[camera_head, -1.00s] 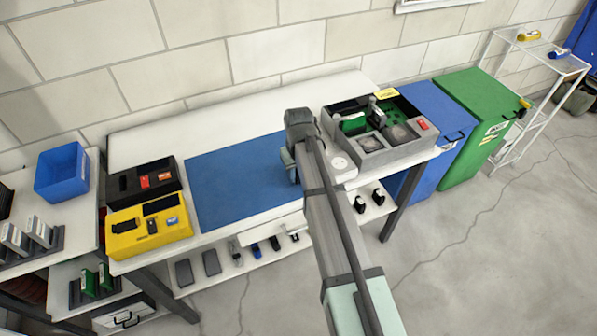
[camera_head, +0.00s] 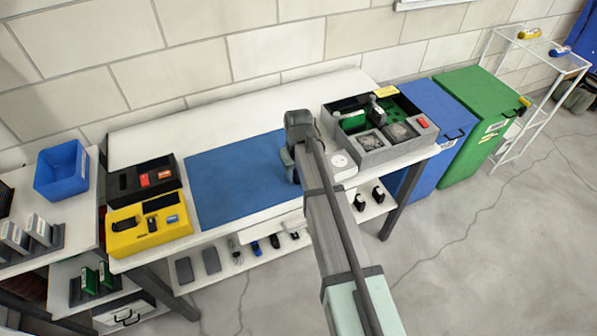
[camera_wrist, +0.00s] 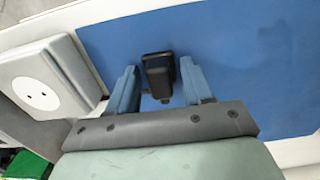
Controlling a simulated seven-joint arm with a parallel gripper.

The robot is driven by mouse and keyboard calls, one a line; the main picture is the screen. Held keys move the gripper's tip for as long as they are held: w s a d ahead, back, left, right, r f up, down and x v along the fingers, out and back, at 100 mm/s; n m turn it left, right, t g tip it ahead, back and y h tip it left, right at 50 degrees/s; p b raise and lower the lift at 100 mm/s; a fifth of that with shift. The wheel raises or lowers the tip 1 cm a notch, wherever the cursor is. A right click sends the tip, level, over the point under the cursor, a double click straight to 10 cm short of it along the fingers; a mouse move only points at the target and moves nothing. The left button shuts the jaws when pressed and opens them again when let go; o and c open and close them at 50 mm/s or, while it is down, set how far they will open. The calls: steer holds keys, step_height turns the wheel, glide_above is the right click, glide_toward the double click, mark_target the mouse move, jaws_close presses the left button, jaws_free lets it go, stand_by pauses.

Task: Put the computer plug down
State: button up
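The computer plug (camera_wrist: 158,75) is a small black block, seen in the wrist view over the blue mat (camera_wrist: 245,60). My gripper (camera_wrist: 160,88) has its two blue fingers on either side of the plug, with a narrow gap at each side. It looks open around the plug. I cannot tell for sure whether the plug rests on the mat. In the head view my gripper (camera_head: 291,165) is at the right edge of the blue mat (camera_head: 230,180), and my arm hides the plug.
A white socket box (camera_wrist: 42,80) stands just left of my gripper in the wrist view; the head view shows it too (camera_head: 343,163). A grey case (camera_head: 372,158) is to the right. Yellow (camera_head: 150,240) and black (camera_head: 120,190) trays stand left. Most of the mat is clear.

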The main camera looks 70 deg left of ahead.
steer(key=shift+o, duration=0.9)
steer(key=shift+r, duration=0.1)
step_height(320, 180, up, 13)
stand_by(0.5)
